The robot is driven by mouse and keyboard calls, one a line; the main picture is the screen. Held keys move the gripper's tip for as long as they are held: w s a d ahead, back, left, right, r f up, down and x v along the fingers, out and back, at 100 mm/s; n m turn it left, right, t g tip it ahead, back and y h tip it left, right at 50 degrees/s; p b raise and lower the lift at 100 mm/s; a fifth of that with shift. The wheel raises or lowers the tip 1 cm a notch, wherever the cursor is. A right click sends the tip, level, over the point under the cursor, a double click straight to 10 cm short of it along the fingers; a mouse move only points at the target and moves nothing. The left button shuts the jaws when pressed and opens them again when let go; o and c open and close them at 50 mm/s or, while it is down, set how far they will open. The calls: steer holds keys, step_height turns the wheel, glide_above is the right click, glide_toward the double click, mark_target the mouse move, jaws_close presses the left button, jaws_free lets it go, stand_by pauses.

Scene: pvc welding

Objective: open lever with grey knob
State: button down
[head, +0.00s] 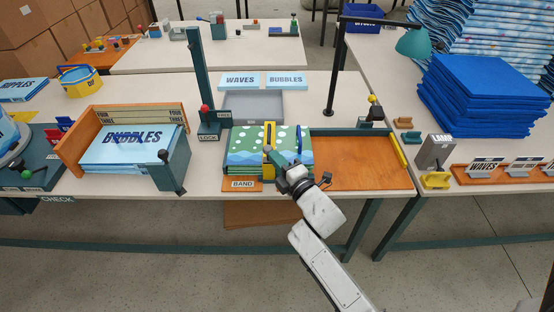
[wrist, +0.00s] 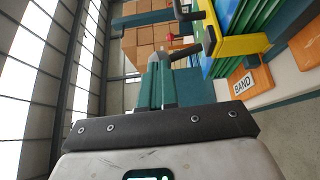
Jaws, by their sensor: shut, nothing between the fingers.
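A yellow clamp (head: 269,137) with an upright bar stands over the green and blue wavy stack (head: 243,150) at the BAND station. A small grey knob (head: 267,149) shows on its front side. In the wrist view the yellow part (wrist: 240,45) is at upper right, with a dark grey rounded end (wrist: 209,40) sticking out to the left. My gripper (head: 277,165) is just in front of the clamp, close to the knob. In the wrist view my teal fingers (wrist: 158,62) are together with nothing between them. They appear apart from the grey end. Contact cannot be told from the head view.
An orange tray (head: 370,176) lies right of the stack. A LOCK post (head: 200,80) with a red knob (head: 205,108) stands behind left. An orange and teal box (head: 75,145) holds the BUBBLES packs further left, with a dark knob (head: 163,155). A grey tray (head: 250,106) lies behind.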

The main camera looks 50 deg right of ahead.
steer(key=p, duration=0.1)
steer(key=r+p, duration=0.1)
steer(key=p, duration=0.1)
steer(key=shift+w+d+r, duration=0.25)
steer(key=shift+w, duration=0.05)
steer(key=shift+w+d+g+p, duration=0.15)
steer(key=shift+g+p, duration=0.25)
steer(key=shift+p, duration=0.65)
steer(key=shift+w+d+f+m+p, duration=0.1)
steer(key=shift+d+m+p, duration=0.15)
steer(key=shift+m+p, duration=0.05)
